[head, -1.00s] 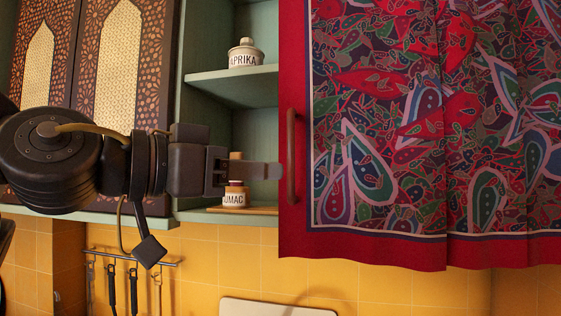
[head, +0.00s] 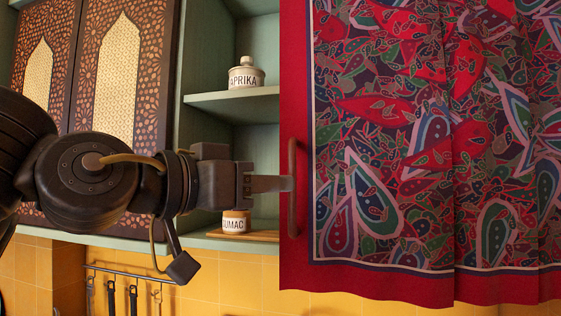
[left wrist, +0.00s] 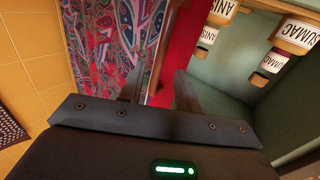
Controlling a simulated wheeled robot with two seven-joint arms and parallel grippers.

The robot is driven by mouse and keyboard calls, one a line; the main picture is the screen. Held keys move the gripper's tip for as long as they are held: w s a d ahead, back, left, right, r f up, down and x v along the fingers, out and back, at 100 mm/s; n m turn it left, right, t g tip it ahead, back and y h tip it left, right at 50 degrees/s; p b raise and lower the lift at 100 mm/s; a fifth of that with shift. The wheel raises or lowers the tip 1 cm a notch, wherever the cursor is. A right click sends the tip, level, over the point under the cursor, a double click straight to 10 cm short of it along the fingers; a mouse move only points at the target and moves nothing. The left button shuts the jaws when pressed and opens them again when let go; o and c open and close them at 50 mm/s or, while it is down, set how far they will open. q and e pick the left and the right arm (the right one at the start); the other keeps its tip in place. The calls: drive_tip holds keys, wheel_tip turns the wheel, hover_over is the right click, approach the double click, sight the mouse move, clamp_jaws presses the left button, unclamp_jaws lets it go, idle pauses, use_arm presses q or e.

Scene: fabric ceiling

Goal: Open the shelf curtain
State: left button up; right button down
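The shelf curtain (head: 430,130) is red-bordered with a paisley print and hangs over the right part of the shelf. It hangs closed on that side. A dark red upright handle (head: 292,160) is at its left edge. My left gripper (head: 288,184) reaches from the left, its fingertips at the handle's lower half. In the left wrist view, its two fingers (left wrist: 157,92) are apart, with the curtain's red border (left wrist: 184,40) beyond them. My right gripper is not in view.
A green shelf (head: 232,103) left of the curtain holds a paprika jar (head: 246,74) and a sumac jar (head: 236,222). Dark patterned cabinet doors (head: 150,130) stand at the left. Utensils hang from a rail (head: 130,274) below, on yellow tiles.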

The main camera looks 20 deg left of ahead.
use_arm(q)
drive_tip(key=shift+p+x, duration=0.55)
drive_tip(key=shift+x, duration=0.85)
clamp_jaws()
